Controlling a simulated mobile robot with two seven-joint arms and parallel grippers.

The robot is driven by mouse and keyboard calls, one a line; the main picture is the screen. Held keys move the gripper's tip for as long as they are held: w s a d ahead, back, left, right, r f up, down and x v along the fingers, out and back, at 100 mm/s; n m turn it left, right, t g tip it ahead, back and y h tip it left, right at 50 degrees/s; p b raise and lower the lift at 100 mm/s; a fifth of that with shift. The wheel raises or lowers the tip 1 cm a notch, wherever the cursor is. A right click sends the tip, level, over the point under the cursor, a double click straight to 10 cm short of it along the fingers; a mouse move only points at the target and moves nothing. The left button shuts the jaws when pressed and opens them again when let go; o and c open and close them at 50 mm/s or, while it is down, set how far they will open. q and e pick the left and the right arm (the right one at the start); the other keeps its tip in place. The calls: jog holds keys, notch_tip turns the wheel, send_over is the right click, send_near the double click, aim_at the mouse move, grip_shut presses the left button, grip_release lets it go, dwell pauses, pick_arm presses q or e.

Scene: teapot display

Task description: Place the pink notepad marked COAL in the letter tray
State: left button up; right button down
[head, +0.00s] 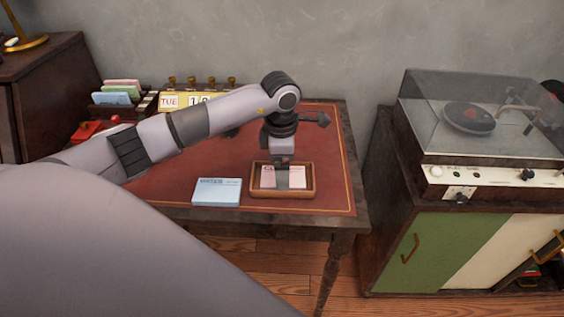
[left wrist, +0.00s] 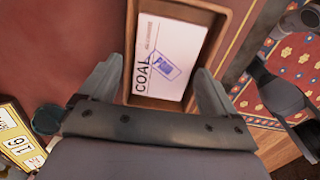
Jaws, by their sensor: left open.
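The pale pink notepad (head: 268,178) lies in the wooden letter tray (head: 312,192) near the front right of the desk. In the left wrist view the notepad (left wrist: 177,52) shows the word COAL and a blue stamp, and it looks flat inside the tray (left wrist: 222,42). My left gripper (head: 283,178) points down over the tray and hides part of the notepad in the head view. In the left wrist view its two fingers (left wrist: 160,88) are spread apart, on either side of the notepad, with nothing gripped. My right gripper does not show.
A blue notepad (head: 216,192) lies just left of the tray. A calendar (head: 188,100), a rack of coloured cards (head: 122,97) and a red telephone-like object (head: 88,131) stand further back. A record player (head: 480,125) on a cabinet is at the right. Red desktop (head: 335,150) is bare around the tray's right.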

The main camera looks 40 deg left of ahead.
pick_arm(q)
jog(key=shift+s+d+f+g+p, duration=0.2)
jog(key=shift+s+f, duration=0.1)
jog(key=shift+f, duration=0.15)
jog(key=shift+s+d+f+g+p, duration=0.1)
jog(key=shift+s+f+p, duration=0.15)
jog(key=shift+f, duration=0.2)
notch_tip(320, 180, up, 12)
jog(key=shift+w+a, duration=0.15)
jog(key=shift+w, duration=0.05)
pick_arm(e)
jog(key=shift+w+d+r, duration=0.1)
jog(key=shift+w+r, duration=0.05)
